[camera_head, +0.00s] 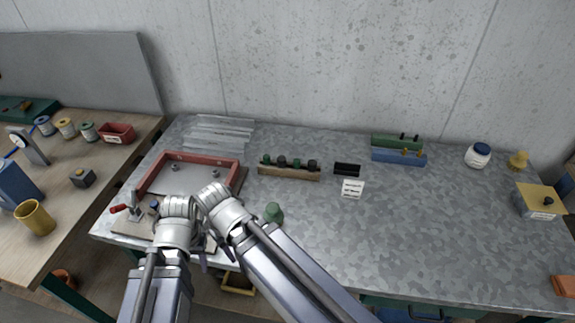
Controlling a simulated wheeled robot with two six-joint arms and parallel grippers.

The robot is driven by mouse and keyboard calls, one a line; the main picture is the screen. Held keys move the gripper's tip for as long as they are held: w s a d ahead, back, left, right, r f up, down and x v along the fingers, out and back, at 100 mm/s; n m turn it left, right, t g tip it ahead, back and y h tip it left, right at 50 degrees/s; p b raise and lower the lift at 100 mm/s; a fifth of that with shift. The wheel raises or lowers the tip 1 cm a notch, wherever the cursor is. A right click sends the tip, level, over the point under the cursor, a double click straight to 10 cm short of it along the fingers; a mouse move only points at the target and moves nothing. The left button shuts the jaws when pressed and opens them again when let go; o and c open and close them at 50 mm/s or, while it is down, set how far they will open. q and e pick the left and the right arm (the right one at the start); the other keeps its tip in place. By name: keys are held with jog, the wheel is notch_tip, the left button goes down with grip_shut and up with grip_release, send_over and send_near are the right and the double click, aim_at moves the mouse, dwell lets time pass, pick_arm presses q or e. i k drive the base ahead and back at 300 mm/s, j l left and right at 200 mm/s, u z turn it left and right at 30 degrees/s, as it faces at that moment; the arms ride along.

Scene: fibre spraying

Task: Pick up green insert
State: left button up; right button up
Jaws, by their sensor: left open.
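A dark wooden rack (289,173) stands at the middle of the metal table. It holds several small knobbed pieces in a row, green (267,160) at the left and darker at the right. I cannot tell which of them is the green insert. A separate green rounded piece (273,212) stands on the table just right of my right arm. My left gripper (203,246) is mostly hidden behind my arm links near the table's front edge. It is open, well apart from the rack. My right gripper is hidden by its own arm.
A red frame (205,157) on a board lies left of the rack. A black holder (347,169) and white card (352,189) are to the rack's right. Green (398,141) and blue (398,156) blocks stand behind. The table's right middle is clear.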

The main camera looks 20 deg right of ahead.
aim_at(296, 161)
jog(key=i+j+z, duration=0.2)
jog(key=j, duration=0.25)
jog(key=k+z, duration=0.1)
jog(key=z, duration=1.9)
